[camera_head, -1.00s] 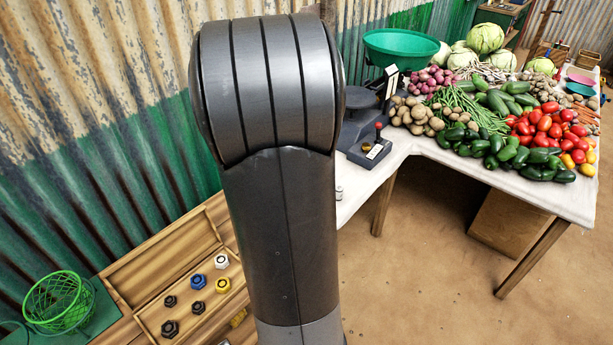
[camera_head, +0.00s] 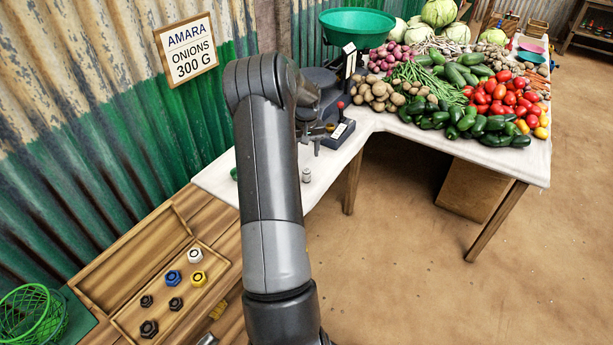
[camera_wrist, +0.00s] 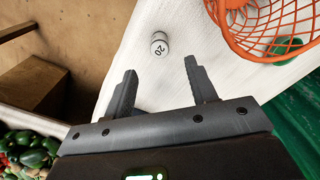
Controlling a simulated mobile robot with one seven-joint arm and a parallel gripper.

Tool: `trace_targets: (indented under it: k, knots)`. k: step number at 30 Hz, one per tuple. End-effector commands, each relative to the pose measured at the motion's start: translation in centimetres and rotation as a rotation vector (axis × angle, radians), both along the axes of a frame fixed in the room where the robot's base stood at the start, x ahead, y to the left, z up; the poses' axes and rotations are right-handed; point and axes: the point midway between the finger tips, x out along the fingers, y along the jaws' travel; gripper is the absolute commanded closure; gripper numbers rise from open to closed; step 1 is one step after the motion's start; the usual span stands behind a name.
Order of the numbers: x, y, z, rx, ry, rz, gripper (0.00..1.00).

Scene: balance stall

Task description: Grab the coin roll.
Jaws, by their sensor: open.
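The coin roll (camera_wrist: 159,44) is a small pale cylinder marked "20" on the white tabletop in the wrist view. It also shows in the head view as a small grey-white cylinder (camera_head: 306,176) near the table's front edge, just right of my arm. My gripper (camera_wrist: 160,66) is open and empty, and the roll lies just beyond the fingertips, centred between them but not between the fingers. In the head view my gripper (camera_head: 312,142) is partly hidden by my arm and is over the table, in front of the scale.
An orange mesh basket (camera_wrist: 262,25) stands close to the roll at the right in the wrist view. A dark scale (camera_head: 338,130) and heaped vegetables cover the table behind. A wooden box of hex weights (camera_head: 147,300) lies lower left. White tabletop around the roll is bare.

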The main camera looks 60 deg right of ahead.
Motion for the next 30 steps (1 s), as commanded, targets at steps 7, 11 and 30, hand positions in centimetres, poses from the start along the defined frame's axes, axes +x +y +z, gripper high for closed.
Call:
trace_targets:
  k: [7, 11, 30]
  knots:
    - [0.0, 0.0, -3.9, 0.002, 0.002, 0.001, 0.48]
    - [0.0, -0.1, -4.7, 0.000, 0.000, 0.001, 0.48]
    - [0.2, -0.6, -9.6, -0.001, -0.001, 0.001, 0.50]
